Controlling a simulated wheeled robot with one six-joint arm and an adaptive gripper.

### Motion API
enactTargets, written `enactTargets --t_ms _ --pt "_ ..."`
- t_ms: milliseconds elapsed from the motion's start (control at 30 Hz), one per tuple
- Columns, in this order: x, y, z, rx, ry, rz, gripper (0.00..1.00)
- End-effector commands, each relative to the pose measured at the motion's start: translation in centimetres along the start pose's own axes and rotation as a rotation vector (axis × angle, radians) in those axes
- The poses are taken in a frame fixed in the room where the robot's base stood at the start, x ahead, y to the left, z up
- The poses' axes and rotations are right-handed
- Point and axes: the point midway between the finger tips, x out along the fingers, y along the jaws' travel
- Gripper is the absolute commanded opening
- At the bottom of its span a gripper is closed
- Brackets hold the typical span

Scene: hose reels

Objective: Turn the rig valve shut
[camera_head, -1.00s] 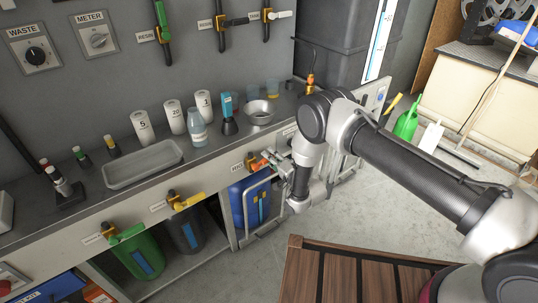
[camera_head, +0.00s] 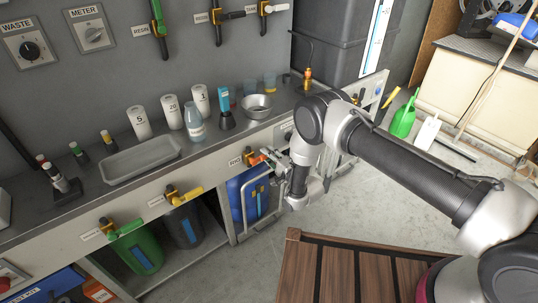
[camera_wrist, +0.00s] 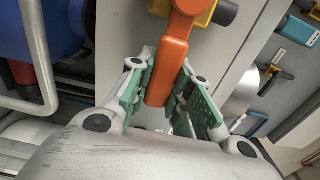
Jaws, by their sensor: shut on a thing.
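The rig valve, with an orange lever (camera_head: 256,160) on a yellow body, sits on the front face of the bench beside a small label. In the wrist view its orange lever (camera_wrist: 168,70) hangs down from the pivot, between the green finger pads. My gripper (camera_head: 269,157) reaches the valve from the right in the head view. In the wrist view my gripper (camera_wrist: 165,92) is closed around the lever's free end, a pad on each side. The yellow body (camera_wrist: 202,14) shows partly behind the pivot.
Valves with a yellow lever (camera_head: 188,194) and a green lever (camera_head: 127,229) are further left on the bench front. A blue container (camera_head: 247,198) with a metal rail stands below the rig valve. A metal bowl (camera_head: 257,107) and bottles stand on the bench top. A slatted wooden platform (camera_head: 335,270) is in front.

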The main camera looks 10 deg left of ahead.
Motion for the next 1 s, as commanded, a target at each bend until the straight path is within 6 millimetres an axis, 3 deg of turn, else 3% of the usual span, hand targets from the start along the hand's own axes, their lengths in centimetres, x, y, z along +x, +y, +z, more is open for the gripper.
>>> enactTargets --t_ms 33,67,100,200,567,667,1000 --pt "-0.1 0.1 -0.1 0.002 0.001 0.004 0.00" --pt "-0.1 0.1 -0.1 0.002 0.001 0.004 0.22" --pt "-0.1 0.1 -0.1 0.002 0.002 0.004 0.29" --pt "-0.1 0.1 0.0 0.001 0.001 0.003 0.43" --pt "-0.5 0.1 0.0 0.000 0.001 0.004 0.43" --pt "-1.8 0.1 0.0 0.001 0.001 0.005 0.43" --pt "-9.2 0.1 -0.1 0.001 0.001 0.005 0.43"
